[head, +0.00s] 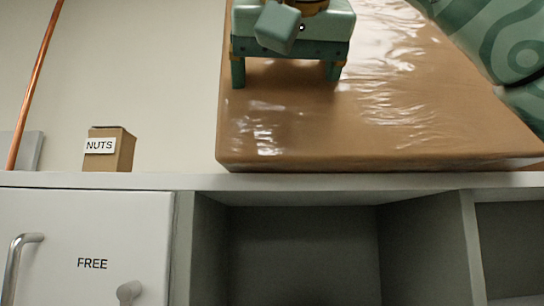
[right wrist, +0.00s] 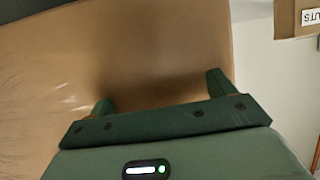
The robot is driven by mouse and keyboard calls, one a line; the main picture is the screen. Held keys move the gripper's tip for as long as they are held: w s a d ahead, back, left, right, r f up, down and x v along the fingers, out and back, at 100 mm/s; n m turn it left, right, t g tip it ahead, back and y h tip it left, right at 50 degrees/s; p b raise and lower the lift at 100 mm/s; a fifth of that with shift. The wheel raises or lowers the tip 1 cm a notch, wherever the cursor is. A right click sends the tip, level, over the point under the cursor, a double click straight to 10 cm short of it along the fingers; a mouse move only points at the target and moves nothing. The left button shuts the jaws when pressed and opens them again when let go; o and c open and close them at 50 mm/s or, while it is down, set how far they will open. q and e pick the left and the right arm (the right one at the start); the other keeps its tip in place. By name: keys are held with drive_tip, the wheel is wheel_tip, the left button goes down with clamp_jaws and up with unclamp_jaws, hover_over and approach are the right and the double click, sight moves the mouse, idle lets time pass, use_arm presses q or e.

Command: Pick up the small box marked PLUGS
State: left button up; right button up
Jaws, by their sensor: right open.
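No box marked PLUGS shows in either view. One small brown cardboard box (head: 126,150) stands on the shelf unit's top at the left, and its white label reads NUTS. Part of it also shows in the right wrist view (right wrist: 290,20), with the label upside down and cut off. My right gripper (head: 286,84) is at the top middle of the head view, in front of the large wrapped brown block. In the right wrist view, its two fingers (right wrist: 160,92) are apart with nothing between them. My left gripper is not in view.
The large brown block (head: 420,110) in shiny wrap takes up the middle and right above the shelf unit's top edge (head: 300,182). Below are a white door (head: 90,235) marked FREE and an empty open compartment (head: 300,250). A copper pipe (head: 35,85) runs up the wall.

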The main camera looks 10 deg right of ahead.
sight(278, 133)
drive_tip(key=p+x, duration=0.2)
drive_tip(key=x, duration=0.5)
drive_tip(key=shift+w+r, duration=0.1)
drive_tip(key=shift+w, duration=0.1)
drive_tip(key=w+p, duration=0.2)
drive_tip(key=p, duration=0.1)
drive_tip(key=shift+w+a+p, duration=0.15)
drive_tip(key=shift+w+p, duration=0.25)
drive_tip(key=x, duration=0.2)
drive_tip(key=shift+w+f+p, duration=0.15)
drive_tip(key=shift+f+p, duration=0.1)
drive_tip(key=shift+p, duration=0.1)
drive_tip(key=shift+w+f, duration=0.1)
drive_tip(key=shift+w, duration=0.05)
drive_tip(key=shift+c, duration=0.6)
drive_tip(key=shift+s, duration=0.25)
drive_tip(key=c, duration=1)
drive_tip(key=shift+c, duration=0.4)
